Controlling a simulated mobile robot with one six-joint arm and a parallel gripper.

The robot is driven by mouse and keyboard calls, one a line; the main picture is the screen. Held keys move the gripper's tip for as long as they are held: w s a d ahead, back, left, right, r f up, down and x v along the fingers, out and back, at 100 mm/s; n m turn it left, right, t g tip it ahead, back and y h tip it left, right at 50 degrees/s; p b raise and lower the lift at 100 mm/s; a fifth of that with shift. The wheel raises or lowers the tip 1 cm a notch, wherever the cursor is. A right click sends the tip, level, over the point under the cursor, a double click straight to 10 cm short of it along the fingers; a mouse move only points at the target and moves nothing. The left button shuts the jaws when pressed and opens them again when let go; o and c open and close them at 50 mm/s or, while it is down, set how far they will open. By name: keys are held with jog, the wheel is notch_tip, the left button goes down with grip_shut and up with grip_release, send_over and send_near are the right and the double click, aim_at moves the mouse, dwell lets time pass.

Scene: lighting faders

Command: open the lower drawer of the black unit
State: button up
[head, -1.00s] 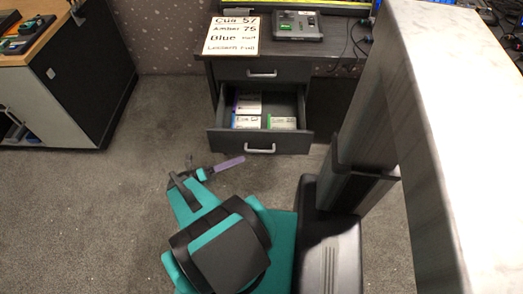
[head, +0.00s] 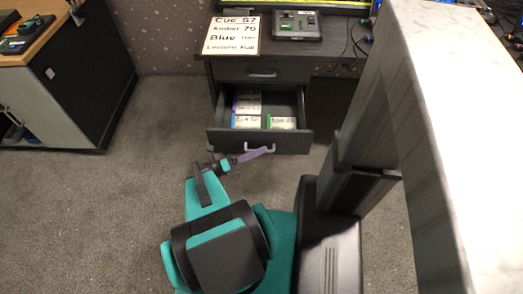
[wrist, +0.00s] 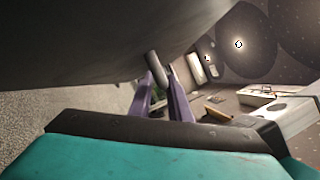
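The black unit (head: 212,80) stands under the desk at the back. Its lower drawer (head: 216,140) is pulled well out, with several small boxes inside. The lower drawer's handle (head: 248,149) is a pale bar on its front, partly hidden by my gripper. My gripper (head: 270,150) is at this handle in the head view. In the wrist view, my gripper's two purple fingers (wrist: 164,82) stand apart, with the pale bar (wrist: 154,66) at their tips. Whether they touch it is unclear. The upper drawer (head: 235,71) is closed.
A sign (head: 231,36) and a grey console (head: 297,25) lie on the desk top above the unit. A wooden-topped cabinet (head: 95,75) stands at the left. The carpet (head: 120,200) between is clear.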

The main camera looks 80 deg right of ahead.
jog(key=shift+s+d+r, duration=0.1)
jog(key=shift+s+d, duration=0.15)
jog(key=shift+s, duration=0.2)
grip_shut()
